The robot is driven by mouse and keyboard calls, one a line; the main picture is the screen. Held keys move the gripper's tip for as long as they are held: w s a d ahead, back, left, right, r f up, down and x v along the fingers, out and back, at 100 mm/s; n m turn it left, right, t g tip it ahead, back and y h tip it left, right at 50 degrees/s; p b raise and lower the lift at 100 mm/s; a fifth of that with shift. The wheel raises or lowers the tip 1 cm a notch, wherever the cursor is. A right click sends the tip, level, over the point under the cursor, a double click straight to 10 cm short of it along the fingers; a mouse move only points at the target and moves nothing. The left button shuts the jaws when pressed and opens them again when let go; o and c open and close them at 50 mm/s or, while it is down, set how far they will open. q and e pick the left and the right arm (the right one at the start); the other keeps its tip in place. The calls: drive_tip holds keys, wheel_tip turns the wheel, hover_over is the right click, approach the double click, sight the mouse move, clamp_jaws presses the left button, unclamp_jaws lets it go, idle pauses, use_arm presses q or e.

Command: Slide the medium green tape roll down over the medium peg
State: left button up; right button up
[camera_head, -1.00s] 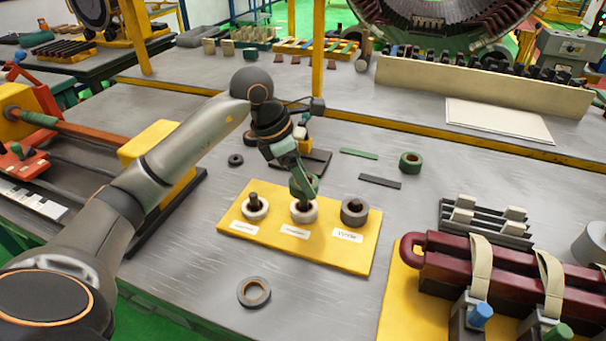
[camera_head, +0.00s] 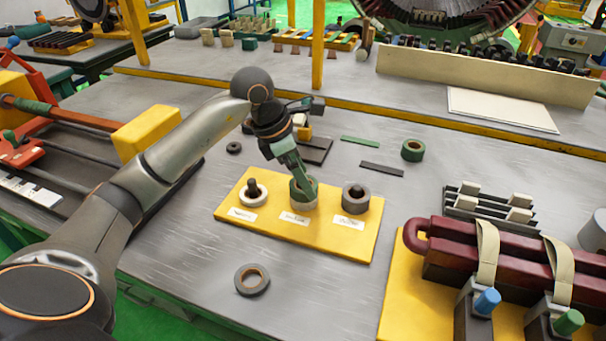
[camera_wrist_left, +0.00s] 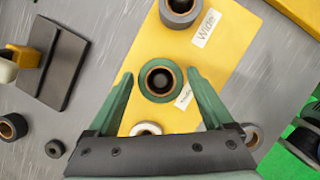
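My left gripper (camera_head: 301,180) is at this roll. Its green fingers (camera_wrist_left: 160,76) stand open on either side, with gaps between them and the roll in the wrist view. My right gripper is not in view.
The left peg holds a white roll (camera_head: 252,195), and the right peg holds a grey roll (camera_head: 355,200). A loose grey roll (camera_head: 252,280) lies in front of the board. Another green roll (camera_head: 412,150) stands behind it to the right. Maroon bars (camera_head: 500,262) lie at the right.

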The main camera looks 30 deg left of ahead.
use_arm(q)
drive_tip(key=shift+o, duration=1)
drive_tip(key=v, duration=1.2)
drive_tip(key=shift+r+p, duration=0.3)
drive_tip(key=shift+p, duration=0.1)
drive_tip(key=shift+r, duration=0.1)
